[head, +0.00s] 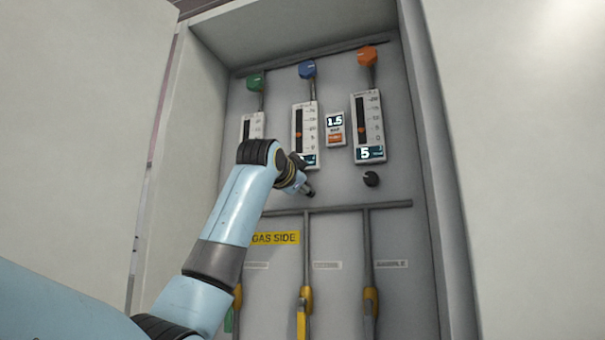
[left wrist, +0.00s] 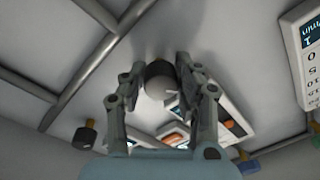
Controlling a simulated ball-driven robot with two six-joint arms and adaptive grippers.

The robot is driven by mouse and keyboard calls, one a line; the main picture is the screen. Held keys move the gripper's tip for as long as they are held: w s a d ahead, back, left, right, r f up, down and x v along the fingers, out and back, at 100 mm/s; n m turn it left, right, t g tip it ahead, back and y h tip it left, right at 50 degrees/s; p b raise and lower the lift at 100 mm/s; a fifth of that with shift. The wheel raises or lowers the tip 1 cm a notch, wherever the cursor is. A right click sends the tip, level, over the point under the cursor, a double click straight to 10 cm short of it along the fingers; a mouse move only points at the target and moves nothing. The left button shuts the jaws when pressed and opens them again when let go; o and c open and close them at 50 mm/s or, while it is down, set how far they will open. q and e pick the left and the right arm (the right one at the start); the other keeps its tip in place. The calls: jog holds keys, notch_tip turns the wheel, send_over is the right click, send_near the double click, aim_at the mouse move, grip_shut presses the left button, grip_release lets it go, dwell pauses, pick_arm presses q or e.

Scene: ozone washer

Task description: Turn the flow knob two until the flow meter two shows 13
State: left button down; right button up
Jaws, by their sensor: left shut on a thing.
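Flow meter two, the middle meter with the blue cap, shows in the head view (head: 312,128) with an orange float low on its scale. Its small display is partly covered by my left arm, and I cannot read the number. My left gripper (head: 309,192) is at the panel just below this meter. In the left wrist view, the gripper (left wrist: 159,68) is shut on a dark round knob (left wrist: 157,80), flow knob two, one finger on each side. The knob is hidden in the head view. My right gripper is not in view.
The right meter (head: 369,126) shows 5, with a black knob (head: 371,179) below it. The left meter (head: 252,126) is partly behind my arm. A pressure display (head: 335,122) reads 1.5. Grey pipes (head: 340,208) run below, and cabinet walls stand at both sides.

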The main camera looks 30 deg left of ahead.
pick_arm(q)
jog(key=m+p, duration=0.9)
jog(key=p, duration=0.1)
jog(key=shift+r+h+p, duration=0.1)
jog(key=shift+h+p, duration=0.2)
jog(key=shift+p, duration=0.05)
jog(key=shift+f+m+p, duration=0.25)
jog(key=shift+m+p, duration=1.05)
jog(key=shift+m, duration=0.1)
jog(key=c, duration=0.9)
grip_release()
jog(key=shift+c, duration=0.2)
jog(key=v, duration=0.8)
